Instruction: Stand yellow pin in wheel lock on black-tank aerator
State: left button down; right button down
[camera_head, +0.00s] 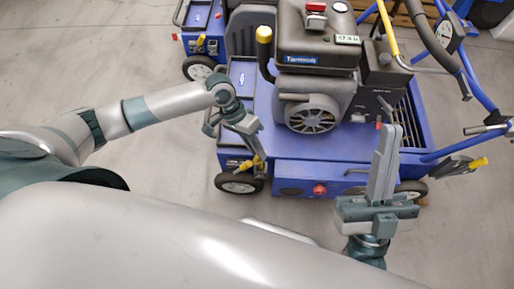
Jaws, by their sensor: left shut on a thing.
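The black-tank aerator is a blue machine (345,178) with a black tank (312,35) on its engine, right of centre in the head view. My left gripper (256,152) points down at its near left corner, just above the front left wheel (239,185). It is shut on the yellow pin (258,162), which shows at the fingertips. The wheel lock is too small and covered to make out, so I cannot tell whether the pin is in it. My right gripper (383,140) points up in front of the aerator, its fingers together and empty.
A red knob (320,190) sits on the aerator's front panel. Another blue machine (203,42) stands behind left. The grey floor (160,210) at left is clear.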

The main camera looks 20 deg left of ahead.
pick_arm(q)
jog(key=shift+f, duration=0.45)
pick_arm(e)
jog(key=shift+f, duration=0.1)
pick_arm(q)
jog(key=c, duration=1.7)
grip_release()
pick_arm(e)
jog(key=shift+a, duration=0.1)
